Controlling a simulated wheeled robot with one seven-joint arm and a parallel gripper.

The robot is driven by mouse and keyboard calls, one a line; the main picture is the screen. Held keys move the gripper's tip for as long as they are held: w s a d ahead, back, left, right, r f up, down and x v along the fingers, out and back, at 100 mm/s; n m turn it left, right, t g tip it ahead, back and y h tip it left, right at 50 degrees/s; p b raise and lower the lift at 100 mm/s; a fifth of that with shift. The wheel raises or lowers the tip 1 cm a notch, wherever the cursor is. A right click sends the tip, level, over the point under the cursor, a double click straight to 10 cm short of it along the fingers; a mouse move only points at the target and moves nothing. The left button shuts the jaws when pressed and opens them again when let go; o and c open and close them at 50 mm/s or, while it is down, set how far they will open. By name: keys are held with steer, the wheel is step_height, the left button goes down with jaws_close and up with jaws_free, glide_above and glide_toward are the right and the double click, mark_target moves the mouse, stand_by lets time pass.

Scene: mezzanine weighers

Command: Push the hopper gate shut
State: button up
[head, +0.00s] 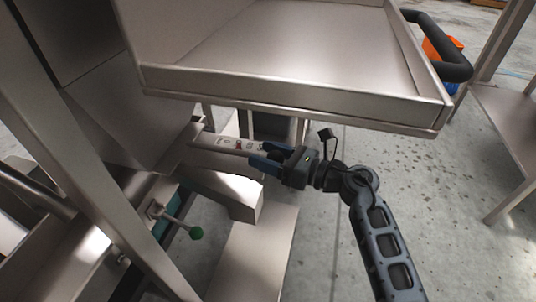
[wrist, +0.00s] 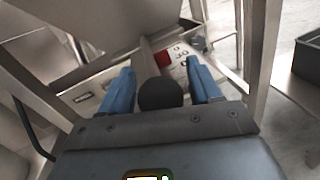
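The grey metal hopper (head: 112,118) slopes down at the left, and its side also fills the top left of the wrist view (wrist: 85,22). A marked plate (head: 222,144) with a red patch lies below it. In the wrist view, a pale bar (wrist: 147,58) runs over this plate (wrist: 180,76) and ends in a black ball knob (wrist: 161,94). I cannot clearly make out the gate panel. My gripper (head: 259,158) is at the plate's right end. Its blue fingers (wrist: 160,68) are apart on either side of the knob, with narrow gaps seen beside it.
A large metal tray (head: 300,90) overhangs my gripper closely. A green-knobbed lever (head: 195,232) and a slanted metal post (head: 85,150) stand at the left. A metal bench (head: 508,120) is at the right. The floor between (head: 440,210) is clear.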

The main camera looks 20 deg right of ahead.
mark_target(282, 163)
jaws_close()
steer(key=shift+s+a+x, duration=0.15)
steer(key=shift+x, duration=1)
steer(key=shift+s+a+x, duration=0.15)
steer(key=shift+a+x, duration=0.05)
steer(key=shift+x, duration=0.95)
steer(key=shift+o, duration=0.8)
jaws_free()
steer(key=shift+p+v, duration=0.6)
steer(key=shift+v, duration=3.3)
